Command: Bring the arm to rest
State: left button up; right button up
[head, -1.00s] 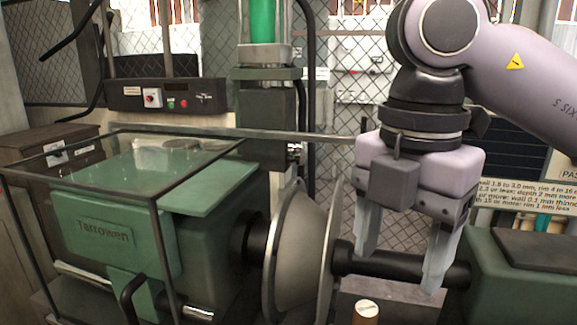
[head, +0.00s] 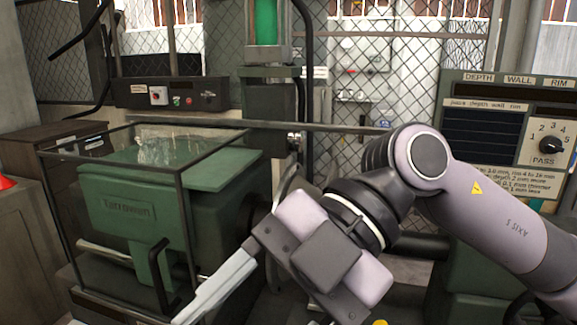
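My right arm comes in from the right and reaches low across the machine. My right gripper (head: 262,305) is tilted down to the left in front of the machine's middle. One pale finger shows at the outer end of the palm, wide of the middle; the other is cut off by the bottom edge. It looks open, with nothing seen in it. The metal disc or bowl (head: 286,184) on the machine is mostly hidden behind the gripper; only a bit of its rim shows. My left gripper is not in view.
The green spinning machine (head: 120,213) with a clear guard frame stands at left. A dark shaft (head: 425,245) runs to a green block (head: 470,270) behind my arm. A control panel (head: 165,95) is at back left. A gauge board (head: 500,140) stands at right before mesh fencing.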

jog(key=w+d+r+m+t+y, duration=0.1)
jog(key=w+r+m+t+y, duration=0.7)
jog(key=y, duration=0.8)
jog(key=w+d+f+m+t+h, duration=0.5)
jog(key=d+f+m+t+h, duration=0.1)
jog(key=m+t+h, duration=0.4)
jog(key=w+d+f+m+t+h, duration=0.5)
jog(key=d+f+m+t+h, duration=0.15)
jog(key=m+t, duration=0.45)
jog(key=s+d+f+m+g+h, duration=0.2)
jog(key=d+f+g+h, duration=0.2)
jog(key=f, duration=0.5)
jog(key=s+d+f+m+g+h, duration=0.15)
jog(key=d+f+g+h, duration=0.3)
jog(key=f, duration=0.55)
jog(key=s+d+f+n+g, duration=0.1)
jog(key=s+d+f+g, duration=0.1)
jog(key=s+f+g, duration=0.6)
jog(key=s+d+f+n+g, duration=0.1)
jog(key=s+d+f+g, duration=0.35)
jog(key=s, duration=0.75)
jog(key=w+a+f+t, duration=0.2)
jog(key=w+f+t, duration=0.1)
jog(key=f+t, duration=0.1)
jog(key=w+a+f+t+y, duration=0.1)
jog(key=w+a+f+t, duration=0.2)
jog(key=w+f+t, duration=0.1)
notch_tip(320, 180, down, 3)
jog(key=shift+r+t, duration=0.2)
jog(key=shift+t, duration=0.3)
